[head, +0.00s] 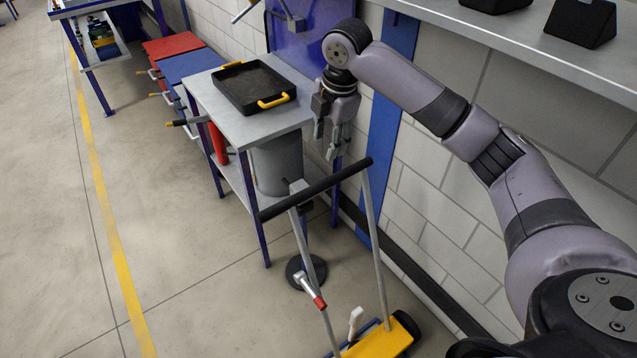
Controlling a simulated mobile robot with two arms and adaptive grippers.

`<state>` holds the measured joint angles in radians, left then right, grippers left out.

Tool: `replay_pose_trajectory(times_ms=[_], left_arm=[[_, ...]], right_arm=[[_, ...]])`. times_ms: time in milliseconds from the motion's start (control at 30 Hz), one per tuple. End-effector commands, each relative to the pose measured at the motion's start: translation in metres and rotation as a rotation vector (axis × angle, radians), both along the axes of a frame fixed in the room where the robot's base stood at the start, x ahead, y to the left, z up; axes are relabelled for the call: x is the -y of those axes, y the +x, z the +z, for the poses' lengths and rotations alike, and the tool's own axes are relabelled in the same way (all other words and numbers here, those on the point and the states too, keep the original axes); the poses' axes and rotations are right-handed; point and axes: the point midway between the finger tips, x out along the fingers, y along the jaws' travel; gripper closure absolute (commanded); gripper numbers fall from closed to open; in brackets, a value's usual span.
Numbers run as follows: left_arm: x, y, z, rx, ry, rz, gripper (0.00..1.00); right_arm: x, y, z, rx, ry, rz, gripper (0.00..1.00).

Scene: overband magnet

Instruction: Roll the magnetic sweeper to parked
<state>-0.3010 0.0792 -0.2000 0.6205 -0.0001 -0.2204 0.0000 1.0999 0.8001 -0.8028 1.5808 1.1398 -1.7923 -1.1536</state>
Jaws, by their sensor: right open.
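The magnetic sweeper (376,342) stands on the floor at the bottom middle of the head view. It has a yellow body, a black wheel at its right end, and grey handle posts rising to a black crossbar (318,189). The bottom of the sweeper is cut off by the frame edge. My right gripper (326,151) points down with its fingers apart. It appears just behind and above the crossbar's right half, and no object shows between its fingers. I cannot tell the exact gap to the bar. My left gripper is not in view.
A metal table (221,117) holds a black tray (252,87) with yellow handles; a grey bin (277,164) is on its lower shelf. A block wall and a shelf (556,47) are at right. Open floor with a yellow line (103,205) lies at left.

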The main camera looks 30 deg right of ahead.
Motion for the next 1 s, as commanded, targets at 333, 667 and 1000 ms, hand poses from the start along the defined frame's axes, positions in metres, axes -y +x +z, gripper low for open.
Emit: replay_pose_trajectory(times_ms=[333,667,1000], left_arm=[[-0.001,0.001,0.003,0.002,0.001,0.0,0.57],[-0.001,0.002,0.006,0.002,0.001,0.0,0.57],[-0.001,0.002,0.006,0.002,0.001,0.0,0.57]], right_arm=[[-0.002,0.01,-0.061,-0.005,-0.001,-0.001,0.57],[-0.005,0.025,-0.13,-0.001,0.001,-0.002,0.57],[-0.005,0.032,-0.166,0.002,0.001,-0.002,0.57]])
